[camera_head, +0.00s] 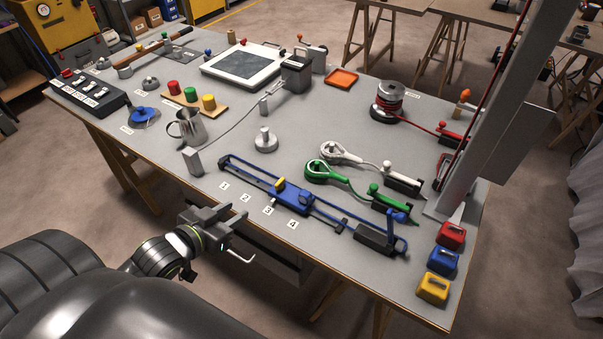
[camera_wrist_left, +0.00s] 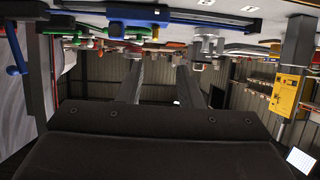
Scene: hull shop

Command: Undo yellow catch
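The yellow catch (camera_head: 281,184) is a small yellow lever on a blue carriage (camera_head: 293,199). The carriage sits on a long blue-edged rail (camera_head: 245,176) near the table's front edge, beside number labels 1 to 4. My left gripper (camera_head: 243,237) is open and empty at the table's front edge, to the lower left of the carriage and apart from it. In the left wrist view its two grey fingers (camera_wrist_left: 160,85) stand apart with nothing between them, and the blue carriage (camera_wrist_left: 140,15) shows at the top. I cannot make out the catch's exact setting. My right gripper is not in view.
Behind the rail lie a green-handled device (camera_head: 322,171) and a white one (camera_head: 341,152). Red, blue and yellow (camera_head: 433,288) blocks stand at the right front corner. A tall grey post (camera_head: 490,110) rises at the right. A metal pitcher (camera_head: 188,127) stands farther left.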

